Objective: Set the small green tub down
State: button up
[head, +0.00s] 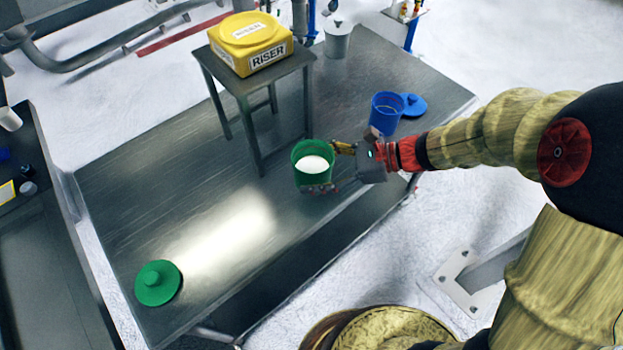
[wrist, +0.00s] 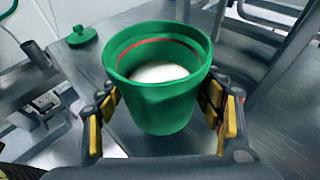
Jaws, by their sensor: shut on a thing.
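The small green tub (head: 313,172) is upright and open-topped, with white powder inside. It also shows large in the wrist view (wrist: 160,110), with a red line around its inner wall. My gripper (head: 327,168) is shut on the tub, with its yellow-padded fingers on either side in the wrist view (wrist: 165,110). The tub is over the metal table (head: 130,210); whether its base touches the top I cannot tell. A green lid (head: 158,283) with a knob lies at the table's near left corner.
A yellow box marked RISER (head: 250,42) sits on a small metal stand (head: 245,85) behind the tub. A blue tub (head: 386,112) and a blue lid (head: 413,105) are at the right. The table's left middle is clear.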

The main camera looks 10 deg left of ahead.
aim_at(311, 169)
jog(key=shift+w+a+f+b, duration=0.15)
jog(key=shift+w+f+b, duration=0.05)
jog(key=shift+w+f, duration=0.4)
jog(key=shift+w+a+f+b, duration=0.2)
jog(key=shift+w+f, duration=0.2)
jog(key=shift+f, duration=0.25)
jog(key=shift+w+f+b, duration=0.2)
jog(key=shift+f+b, duration=0.95)
jog(key=shift+f, duration=0.55)
jog(key=shift+f, duration=0.15)
jog(key=o, duration=1.5)
jog(key=p+v, duration=0.4)
jog(key=v, duration=0.6)
jog(key=shift+d+r, duration=0.15)
jog(key=shift+r, duration=0.1)
jog(key=shift+p+v, duration=0.4)
jog(key=shift+v, duration=0.45)
